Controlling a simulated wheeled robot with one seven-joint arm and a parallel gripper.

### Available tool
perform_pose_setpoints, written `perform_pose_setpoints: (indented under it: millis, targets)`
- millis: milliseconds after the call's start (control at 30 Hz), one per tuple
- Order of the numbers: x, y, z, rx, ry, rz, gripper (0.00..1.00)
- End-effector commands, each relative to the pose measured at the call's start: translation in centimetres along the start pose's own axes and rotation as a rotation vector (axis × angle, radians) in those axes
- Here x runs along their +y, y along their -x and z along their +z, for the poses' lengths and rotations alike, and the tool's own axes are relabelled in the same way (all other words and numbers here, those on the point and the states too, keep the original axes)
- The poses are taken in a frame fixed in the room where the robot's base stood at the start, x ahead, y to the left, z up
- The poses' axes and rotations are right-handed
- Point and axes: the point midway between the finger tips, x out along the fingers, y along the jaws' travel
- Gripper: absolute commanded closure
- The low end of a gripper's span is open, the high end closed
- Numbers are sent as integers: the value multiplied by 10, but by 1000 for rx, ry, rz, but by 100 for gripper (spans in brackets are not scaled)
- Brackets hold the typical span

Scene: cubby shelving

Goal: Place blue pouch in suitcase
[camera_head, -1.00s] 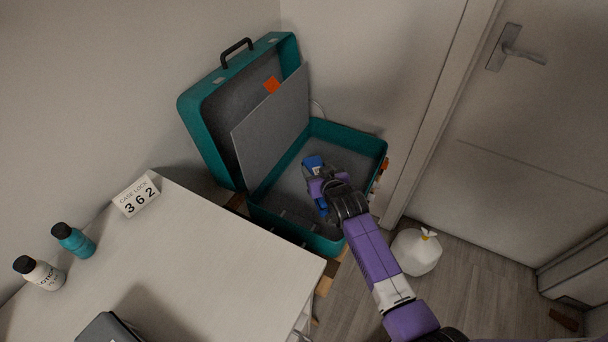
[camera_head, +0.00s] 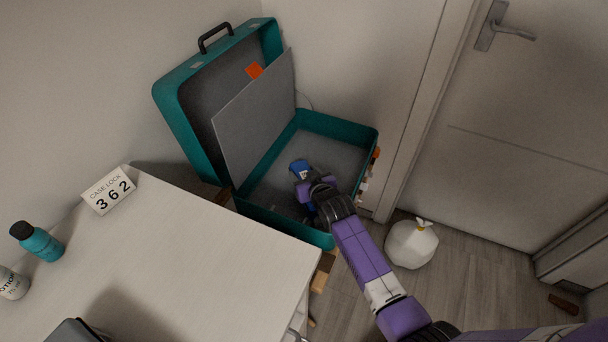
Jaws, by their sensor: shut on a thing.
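The teal suitcase (camera_head: 357,134) stands open at the back, its lid (camera_head: 170,92) tilted up against the wall and a grey divider panel (camera_head: 250,125) raised beside the lid. My gripper (camera_head: 302,182) reaches over the front rim, inside the open base of the suitcase. It is shut on the blue pouch (camera_head: 299,167), whose blue end shows just beyond the fingers. The rest of the pouch is hidden by the gripper. I cannot tell whether the pouch touches the suitcase floor.
A white table (camera_head: 190,240) fills the left front, with a "CASE LOCK 362" sign (camera_head: 108,190), a teal bottle (camera_head: 38,243) and a white lotion bottle (camera_head: 12,284). A white tied bag (camera_head: 411,245) sits on the floor to the right, near the door (camera_head: 530,130).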

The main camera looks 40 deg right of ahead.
Motion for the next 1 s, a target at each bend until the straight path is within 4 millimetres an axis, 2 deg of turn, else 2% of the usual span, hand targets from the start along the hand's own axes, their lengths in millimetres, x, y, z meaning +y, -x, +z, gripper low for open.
perform_pose_setpoints:
  millis: [33, 600, 633, 700, 767, 1000]
  targets:
    - [0, -1, 7, -8, 2, 0, 100]
    - [0, -2, 17, -22, 3, 0, 100]
    - [0, -2, 17, -22, 3, 0, 43]
    - [0, -2, 17, -22, 3, 0, 30]
    - [0, -2, 17, -22, 3, 0, 20]
    - [0, -1, 18, -25, 3, 0, 20]
